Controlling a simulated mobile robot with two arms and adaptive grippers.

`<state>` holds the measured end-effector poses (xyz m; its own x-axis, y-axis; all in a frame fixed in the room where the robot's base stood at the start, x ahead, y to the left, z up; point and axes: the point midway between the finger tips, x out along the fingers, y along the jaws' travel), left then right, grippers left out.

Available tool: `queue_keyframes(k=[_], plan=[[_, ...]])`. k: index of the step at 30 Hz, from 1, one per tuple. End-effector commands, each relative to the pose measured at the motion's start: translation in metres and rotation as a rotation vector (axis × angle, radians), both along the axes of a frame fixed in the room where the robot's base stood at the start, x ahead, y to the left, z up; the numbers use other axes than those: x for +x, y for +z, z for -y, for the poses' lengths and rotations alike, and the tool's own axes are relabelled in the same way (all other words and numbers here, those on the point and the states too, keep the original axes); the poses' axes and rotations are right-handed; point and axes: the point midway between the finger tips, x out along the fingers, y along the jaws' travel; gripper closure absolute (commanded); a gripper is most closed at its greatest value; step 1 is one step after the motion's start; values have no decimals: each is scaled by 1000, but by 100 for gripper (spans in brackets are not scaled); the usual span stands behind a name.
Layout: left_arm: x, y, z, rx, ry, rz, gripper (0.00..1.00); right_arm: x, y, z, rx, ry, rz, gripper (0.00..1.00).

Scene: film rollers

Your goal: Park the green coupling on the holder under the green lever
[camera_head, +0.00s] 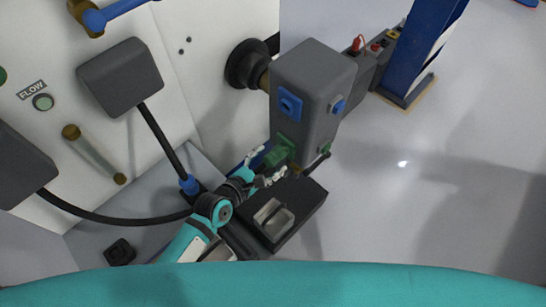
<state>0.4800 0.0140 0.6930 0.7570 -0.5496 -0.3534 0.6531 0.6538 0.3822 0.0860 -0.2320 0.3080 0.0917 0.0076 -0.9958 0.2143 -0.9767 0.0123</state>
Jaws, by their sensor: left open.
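The green coupling (280,151) sits low on the front face of a tall grey block (312,80), below a blue square fitting (290,103). My left gripper (267,166) is open right in front of the coupling, with one finger toward its left and the other below it. I cannot tell whether the fingers touch it. A green round edge (2,75) shows at the far left border; I cannot tell whether it is part of the green lever. I cannot make out the holder. My right gripper is not in view.
A white panel (215,60) carries a blue lever (112,14), a brown-ended bar (95,156) and a dark grey box (120,77). A blue post (418,45) stands at right. The floor (430,190) is clear.

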Motion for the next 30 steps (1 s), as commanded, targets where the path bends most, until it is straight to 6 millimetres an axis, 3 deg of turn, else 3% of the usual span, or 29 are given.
queue_keyframes(k=[6,17,30], plan=[[19,-9,13,0,0,0,36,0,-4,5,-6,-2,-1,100],[22,-11,16,0,-1,-1,36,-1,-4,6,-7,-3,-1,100],[22,-10,16,1,0,1,91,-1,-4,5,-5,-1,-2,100]])
